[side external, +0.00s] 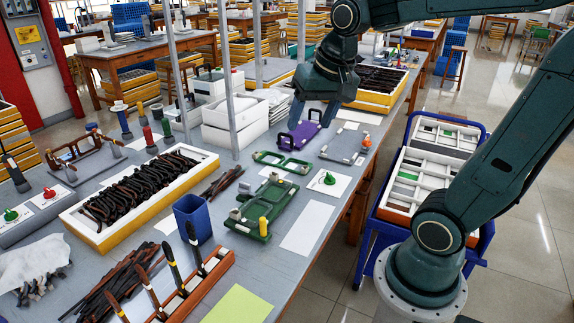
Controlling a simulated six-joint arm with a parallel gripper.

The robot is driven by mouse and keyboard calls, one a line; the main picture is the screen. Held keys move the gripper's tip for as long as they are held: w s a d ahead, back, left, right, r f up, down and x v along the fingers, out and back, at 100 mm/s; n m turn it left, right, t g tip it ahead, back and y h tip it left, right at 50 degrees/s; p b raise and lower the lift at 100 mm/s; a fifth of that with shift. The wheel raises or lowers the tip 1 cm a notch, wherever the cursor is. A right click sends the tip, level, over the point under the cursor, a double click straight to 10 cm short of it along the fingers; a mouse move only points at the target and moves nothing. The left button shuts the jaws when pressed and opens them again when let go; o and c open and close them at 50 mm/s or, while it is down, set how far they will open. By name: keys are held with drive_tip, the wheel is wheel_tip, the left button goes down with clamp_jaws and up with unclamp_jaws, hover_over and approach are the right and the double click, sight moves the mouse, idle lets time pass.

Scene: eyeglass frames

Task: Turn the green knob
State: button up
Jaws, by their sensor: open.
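A green knob (329,178) stands on a small white plate on the workbench, right of the green fixtures. My gripper (312,112) is open and points down near the far part of the bench. It is over or just behind a purple fixture (300,136), well beyond the nearer green knob. Whether it touches the purple fixture I cannot tell. Nothing shows between its fingers.
Green fixtures (262,207) with a yellow peg lie left of the nearer knob. A blue bin (193,218), a yellow tray of dark frames (138,200) and a tool rack (188,290) fill the front. Grey posts (231,75) rise behind. A blue cart (377,212) stands right.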

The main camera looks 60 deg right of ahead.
drive_tip(key=w+d+f+m+g, duration=0.1)
drive_tip(key=w+d+f+m, duration=0.2)
drive_tip(key=w+d+m, duration=0.45)
drive_tip(key=m+g+y, duration=0.1)
drive_tip(key=m+g, duration=0.2)
drive_tip(key=m, duration=0.9)
hover_over(330, 178)
drive_tip(key=d, duration=0.2)
wheel_tip(330, 178, down, 18)
drive_tip(key=shift+w+a+f, duration=0.1)
drive_tip(key=shift+w+f, duration=0.05)
drive_tip(key=shift+w, duration=0.1)
drive_tip(key=shift+f, duration=6.85)
drive_tip(key=c, duration=1)
